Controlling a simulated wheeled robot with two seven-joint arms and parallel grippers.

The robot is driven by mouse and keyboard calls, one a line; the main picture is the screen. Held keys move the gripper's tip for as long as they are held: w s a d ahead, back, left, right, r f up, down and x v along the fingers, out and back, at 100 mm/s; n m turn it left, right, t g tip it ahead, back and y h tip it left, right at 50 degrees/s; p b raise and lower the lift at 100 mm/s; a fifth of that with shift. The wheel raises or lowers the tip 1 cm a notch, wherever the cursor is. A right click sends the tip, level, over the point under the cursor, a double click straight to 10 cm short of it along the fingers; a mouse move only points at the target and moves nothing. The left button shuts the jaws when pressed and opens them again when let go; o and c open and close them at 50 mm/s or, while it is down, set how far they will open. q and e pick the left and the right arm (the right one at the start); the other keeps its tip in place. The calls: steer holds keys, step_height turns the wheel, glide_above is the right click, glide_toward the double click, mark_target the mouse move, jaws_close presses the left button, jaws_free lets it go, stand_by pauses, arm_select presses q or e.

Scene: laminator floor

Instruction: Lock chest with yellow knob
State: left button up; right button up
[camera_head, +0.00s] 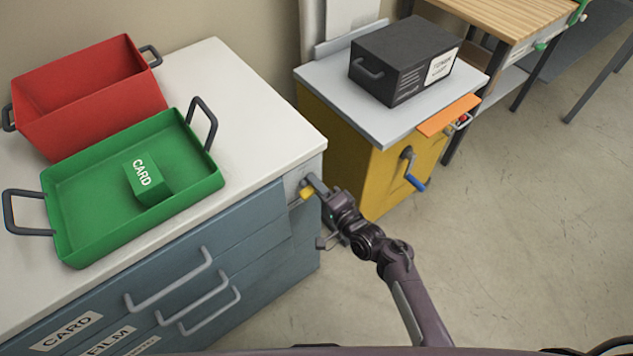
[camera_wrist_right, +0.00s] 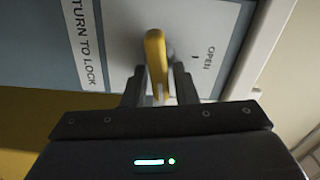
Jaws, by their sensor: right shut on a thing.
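The chest is a blue-grey drawer cabinet (camera_head: 250,240) with a white top, at the left in the head view. Its yellow knob (camera_head: 306,194) is on a pale plate near the top right corner of the front. My right gripper (camera_head: 316,186) is at this corner. In the right wrist view its two fingers (camera_wrist_right: 158,88) are shut on the yellow knob (camera_wrist_right: 155,55), one on each side. The plate (camera_wrist_right: 115,35) reads "TURN TO LOCK" and "OPEN", with a short mark beside "OPEN". The drawers look closed. My left gripper is not in view.
A green tray (camera_head: 75,205) holding a green "CARD" block (camera_head: 148,180) and a red bin (camera_head: 95,115) stand on the chest top. A yellow cabinet (camera_head: 345,135) with a dark box (camera_head: 395,60) and a blue-handled crank (camera_head: 414,183) stands behind my right arm. Floor at the right is clear.

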steer(key=shift+s+f+m, duration=0.1)
steer(key=shift+f+m, duration=0.2)
steer(key=shift+m, duration=0.7)
steer(key=shift+a, duration=0.1)
steer(key=o, duration=0.7)
steer(key=shift+o, duration=0.2)
steer(key=shift+r, duration=0.1)
steer(key=v, duration=0.8)
steer(key=shift+p, duration=0.4)
